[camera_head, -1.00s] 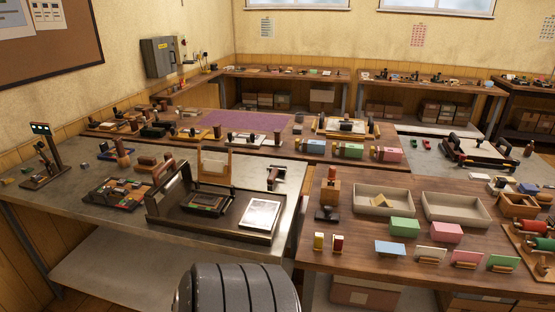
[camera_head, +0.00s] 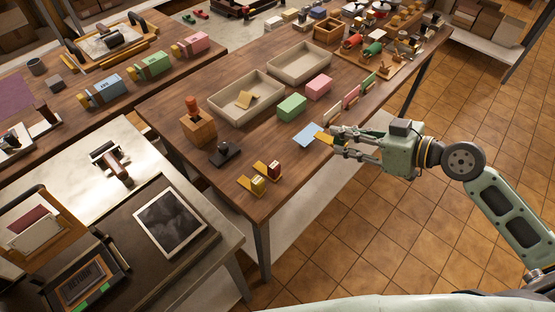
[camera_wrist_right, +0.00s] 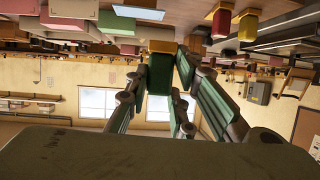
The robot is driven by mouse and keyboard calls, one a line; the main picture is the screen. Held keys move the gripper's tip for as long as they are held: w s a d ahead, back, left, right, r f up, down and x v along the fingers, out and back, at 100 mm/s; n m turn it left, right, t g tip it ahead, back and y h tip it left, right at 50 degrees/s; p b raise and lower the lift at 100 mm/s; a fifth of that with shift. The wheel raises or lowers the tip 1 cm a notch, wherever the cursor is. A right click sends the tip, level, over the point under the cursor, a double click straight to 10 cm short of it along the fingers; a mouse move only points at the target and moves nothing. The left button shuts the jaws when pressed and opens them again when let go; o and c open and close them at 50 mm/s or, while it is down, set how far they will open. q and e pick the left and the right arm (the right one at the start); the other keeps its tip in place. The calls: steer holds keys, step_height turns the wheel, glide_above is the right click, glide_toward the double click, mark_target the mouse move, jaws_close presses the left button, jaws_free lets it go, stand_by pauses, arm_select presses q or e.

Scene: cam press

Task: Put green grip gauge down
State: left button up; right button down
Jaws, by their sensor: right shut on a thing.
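The green grip gauge is in my right gripper (camera_head: 336,142). Its yellow end (camera_head: 323,138) pokes out past the fingertips in the head view, beside the light blue plate (camera_head: 308,135). In the right wrist view its dark green body (camera_wrist_right: 158,80) shows between the two fingers. The gripper comes in from the right, over the front edge of the wooden table (camera_head: 212,172). I cannot tell whether the gauge touches the tabletop. A yellow gauge (camera_head: 258,184) and a red gauge (camera_head: 274,169) stand on yellow bases to its left. My left gripper is out of view.
A green box (camera_head: 292,107) and a pink box (camera_head: 319,87) stand behind the blue plate. Two trays (camera_head: 222,108) lie farther back. A black stamp-like tool (camera_head: 225,152) stands left. Bare tabletop lies between the gauges and the blue plate.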

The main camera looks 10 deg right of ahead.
steer(key=w+p, duration=0.1)
steer(key=p, duration=0.1)
steer(key=w+f+m+t, duration=0.1)
steer(key=shift+w+a+h+p, duration=0.3)
steer(key=shift+a+h+p, duration=0.1)
steer(key=p, duration=0.3)
glide_above(303, 173)
step_height(303, 173, down, 5)
steer(key=shift+w+d+r, duration=0.1)
steer(key=shift+w, duration=0.05)
steer(key=shift+f, duration=0.2)
step_height(303, 173, down, 4)
steer(key=shift+r, duration=0.25)
steer(key=shift+f, duration=0.25)
steer(key=shift+f+b, duration=0.4)
steer(key=c, duration=1.8)
jaws_free()
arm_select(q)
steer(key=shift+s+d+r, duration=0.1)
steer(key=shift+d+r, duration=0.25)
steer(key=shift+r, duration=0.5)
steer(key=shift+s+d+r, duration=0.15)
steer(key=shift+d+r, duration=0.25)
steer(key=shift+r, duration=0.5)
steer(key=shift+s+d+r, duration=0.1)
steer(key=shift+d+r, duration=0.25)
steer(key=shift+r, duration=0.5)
arm_select(e)
steer(key=shift+o, duration=1.3)
steer(key=shift+f, duration=0.1)
